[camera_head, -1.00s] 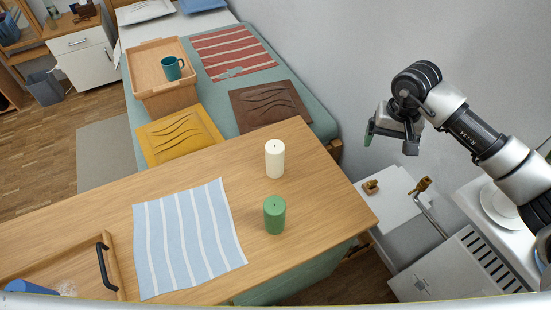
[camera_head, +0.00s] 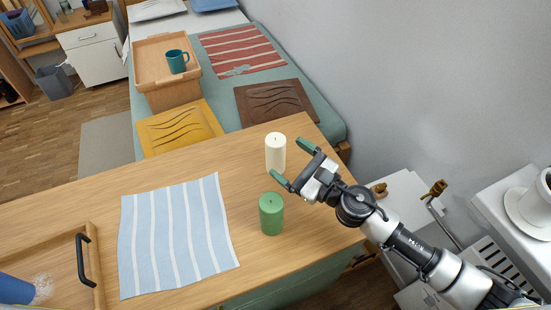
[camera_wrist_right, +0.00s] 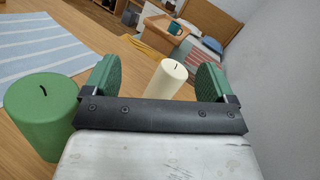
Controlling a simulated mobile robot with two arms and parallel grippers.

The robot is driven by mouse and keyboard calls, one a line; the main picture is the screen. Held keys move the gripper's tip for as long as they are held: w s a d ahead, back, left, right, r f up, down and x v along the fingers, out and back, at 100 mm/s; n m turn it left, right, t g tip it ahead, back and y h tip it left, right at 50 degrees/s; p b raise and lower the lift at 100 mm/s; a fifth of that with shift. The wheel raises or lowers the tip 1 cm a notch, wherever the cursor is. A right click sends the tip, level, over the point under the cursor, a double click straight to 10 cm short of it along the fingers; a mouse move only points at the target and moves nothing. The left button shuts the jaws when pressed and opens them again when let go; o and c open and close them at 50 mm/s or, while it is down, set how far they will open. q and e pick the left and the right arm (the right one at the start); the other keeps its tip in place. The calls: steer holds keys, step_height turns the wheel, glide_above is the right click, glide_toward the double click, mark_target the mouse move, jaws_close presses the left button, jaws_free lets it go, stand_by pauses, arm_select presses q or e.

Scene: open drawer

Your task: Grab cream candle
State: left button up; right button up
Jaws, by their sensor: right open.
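The cream candle (camera_head: 275,153) stands upright on the wooden table, towards its far right part. My right gripper (camera_head: 289,160) is open, with its green-tipped fingers pointing at the cream candle from the right. In the right wrist view the cream candle (camera_wrist_right: 166,80) shows between the two fingers (camera_wrist_right: 157,82), beyond the palm; its lower part is hidden by the gripper. I cannot tell whether the fingers reach around it. A green candle (camera_head: 271,214) stands nearer, beside the gripper; it also shows at the left of the right wrist view (camera_wrist_right: 42,112). My left gripper is not in view.
A blue striped cloth (camera_head: 178,238) lies flat on the table (camera_head: 100,196). A wooden tray with a black handle (camera_head: 83,260) is at the near left. Behind the table are a yellow cushion (camera_head: 180,129), a brown cushion (camera_head: 272,101) and a box tray with a teal mug (camera_head: 177,61).

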mark_target(281, 149)
steer(key=w+f+m+t+h, duration=0.1)
steer(key=m, duration=0.1)
steer(key=w+f+m+t+h, duration=0.1)
steer(key=m+h, duration=0.1)
steer(key=m, duration=0.1)
steer(key=w+f+m+t+h, duration=0.1)
steer(key=w+f+m+h, duration=0.1)
steer(key=shift+w, duration=0.1)
steer(key=shift+f+b+x, duration=0.15)
steer(key=shift+b+x, duration=0.05)
steer(key=shift+x, duration=1.4)
steer(key=shift+f+b+x, duration=0.15)
steer(key=shift+b+x, duration=0.05)
steer(key=shift+x, duration=1.35)
steer(key=shift+a, duration=0.2)
steer(key=c, duration=1.2)
steer(key=shift+o, duration=0.2)
steer(key=shift+r, duration=0.1)
